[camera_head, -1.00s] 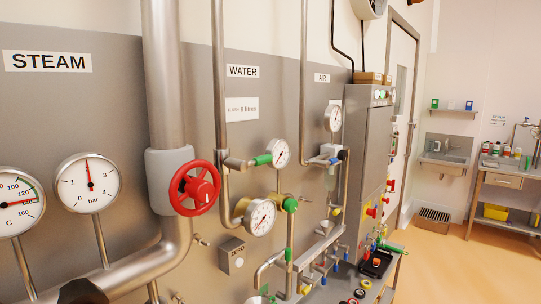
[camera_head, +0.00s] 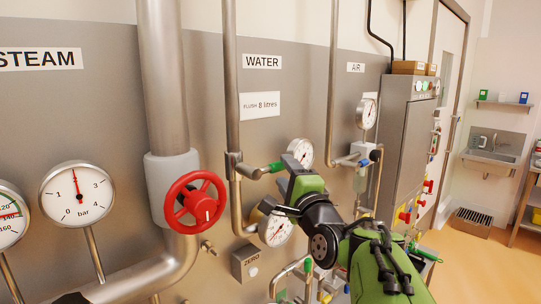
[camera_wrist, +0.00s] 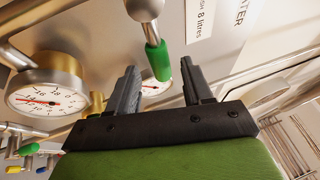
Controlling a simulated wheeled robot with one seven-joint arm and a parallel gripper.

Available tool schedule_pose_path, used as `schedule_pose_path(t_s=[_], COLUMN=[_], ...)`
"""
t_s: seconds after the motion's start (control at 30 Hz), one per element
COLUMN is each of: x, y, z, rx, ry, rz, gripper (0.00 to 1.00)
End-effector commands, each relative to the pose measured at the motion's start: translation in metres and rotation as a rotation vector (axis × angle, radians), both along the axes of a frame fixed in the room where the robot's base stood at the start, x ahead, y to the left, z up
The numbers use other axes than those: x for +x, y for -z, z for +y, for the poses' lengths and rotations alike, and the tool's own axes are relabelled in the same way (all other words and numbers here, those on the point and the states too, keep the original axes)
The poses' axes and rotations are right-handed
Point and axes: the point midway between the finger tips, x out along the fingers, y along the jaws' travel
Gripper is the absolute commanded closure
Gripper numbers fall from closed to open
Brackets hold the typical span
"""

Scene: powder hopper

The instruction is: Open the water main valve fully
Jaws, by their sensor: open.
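The WATER sign (camera_head: 262,62) hangs beside a vertical steel pipe (camera_head: 230,110). A valve lever with a green grip (camera_head: 277,167) sticks out to the right from this pipe, roughly crosswise to it. My gripper (camera_head: 281,187) is raised at the wall close to the lever's green end. It is open. In the wrist view the green grip (camera_wrist: 159,60) lies between the lines of my two fingers (camera_wrist: 160,73), its end near the fingertips. I see no finger clearly touching it, and the depth gap is hard to judge.
Two dial gauges, an upper one (camera_head: 300,152) and a lower one (camera_head: 276,229), are close to my gripper. A red handwheel (camera_head: 195,202) sits on the steam pipe to the left. A ZERO box (camera_head: 245,263) is below. A grey cabinet (camera_head: 402,140) stands to the right.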

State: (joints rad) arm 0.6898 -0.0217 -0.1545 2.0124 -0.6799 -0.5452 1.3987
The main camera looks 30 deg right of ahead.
Motion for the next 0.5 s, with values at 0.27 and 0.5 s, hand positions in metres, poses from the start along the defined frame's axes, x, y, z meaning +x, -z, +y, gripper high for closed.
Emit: schedule_pose_path(t_s=[0.27, 0.5], x=[0.049, 0.055], y=[-0.012, -0.012], z=[-0.012, -0.014], rx=[-0.001, -0.001], ry=[-0.002, -0.001], rz=[0.001, 0.001], gripper=[0.50, 0.50])
